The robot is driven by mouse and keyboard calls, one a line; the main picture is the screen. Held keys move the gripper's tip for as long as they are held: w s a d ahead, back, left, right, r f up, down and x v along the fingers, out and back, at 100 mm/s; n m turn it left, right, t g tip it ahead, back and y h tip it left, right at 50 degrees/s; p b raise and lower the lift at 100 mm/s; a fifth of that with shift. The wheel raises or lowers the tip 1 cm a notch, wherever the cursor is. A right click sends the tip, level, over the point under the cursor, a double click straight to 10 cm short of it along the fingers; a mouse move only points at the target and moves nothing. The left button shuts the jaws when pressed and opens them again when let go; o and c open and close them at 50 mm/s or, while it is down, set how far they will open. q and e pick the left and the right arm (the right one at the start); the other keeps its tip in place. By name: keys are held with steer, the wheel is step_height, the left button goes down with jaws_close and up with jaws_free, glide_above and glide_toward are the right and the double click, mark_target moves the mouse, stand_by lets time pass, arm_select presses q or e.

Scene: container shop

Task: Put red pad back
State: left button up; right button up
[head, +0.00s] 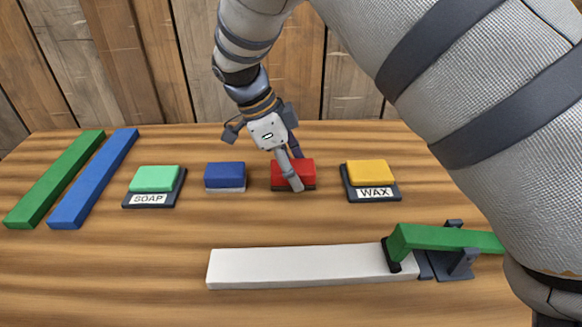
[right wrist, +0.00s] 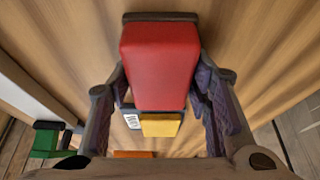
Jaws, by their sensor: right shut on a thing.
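The red pad (head: 307,171) is a small red block with a dark underside, in the row of pads between the blue pad (head: 225,176) and the yellow pad (head: 369,172). My right gripper (head: 292,170) comes down from above and is shut on the red pad, with one finger across its front. In the right wrist view, the red pad (right wrist: 160,65) fills the space between both fingers, with a dark strip along its far edge. I cannot tell whether it touches the table. My left gripper is not in view.
The yellow pad sits on a dark WAX tray (head: 395,196). A green pad (head: 155,179) sits on a SOAP tray (head: 130,200). Green (head: 55,180) and blue (head: 95,180) bars lie at left. A white bar (head: 300,268) and a green-armed holder (head: 445,238) are in front.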

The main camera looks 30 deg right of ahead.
steer(key=o, duration=1.1)
steer(key=shift+f, duration=0.1)
steer(key=v, duration=1.2)
steer(key=shift+d, duration=0.1)
